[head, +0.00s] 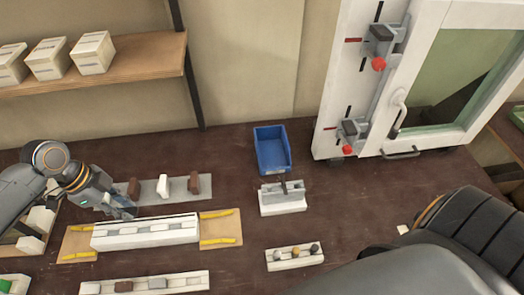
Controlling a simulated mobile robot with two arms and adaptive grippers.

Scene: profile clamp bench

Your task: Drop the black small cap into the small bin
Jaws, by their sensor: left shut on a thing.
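My left gripper (122,207) points down at the left end of a long white profile (145,232) and the grey plate behind it. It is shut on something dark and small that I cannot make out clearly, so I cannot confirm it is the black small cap. The small blue bin (284,167) stands open on the table at the centre, well to the right of this gripper. My right arm fills the lower right, and its gripper does not show.
The grey plate (179,188) carries brown and white blocks. A slotted white block (283,205) stands in front of the bin. A white holder (295,262) with small knobs and a white tray (190,283) lie nearer. A white-framed window (327,110) stands back right.

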